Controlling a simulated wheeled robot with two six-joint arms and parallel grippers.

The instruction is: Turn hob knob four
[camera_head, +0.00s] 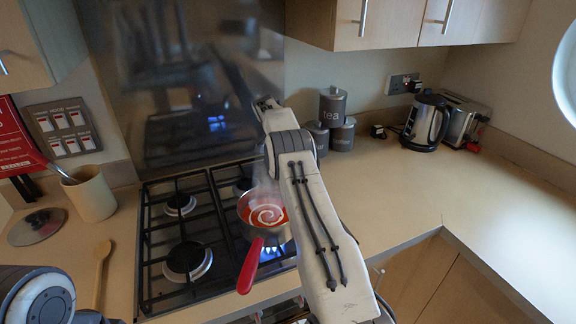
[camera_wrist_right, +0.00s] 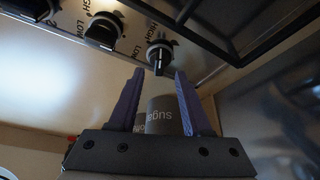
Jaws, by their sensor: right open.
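In the right wrist view a dark hob knob (camera_wrist_right: 160,52) with a light ring sits at the end of a row on the control panel. Two more knobs (camera_wrist_right: 103,30) and (camera_wrist_right: 30,8) lie to its left, beside HIGH and LOW marks. My right gripper (camera_wrist_right: 160,73) is open, its two purple fingers pointing at the end knob, which lines up with the gap between the tips. I cannot tell whether the tips reach around it; no contact shows. In the head view my right arm hides its gripper and most knobs. My left gripper is out of view.
A steaming red pan (camera_head: 262,212) sits over a lit flame on the gas hob (camera_head: 150,235), its red handle (camera_head: 250,268) jutting forward. A wooden spoon (camera_head: 102,270) lies left. Canisters (camera_head: 332,105) and a kettle (camera_head: 425,122) stand behind. The right worktop (camera_head: 480,200) is clear.

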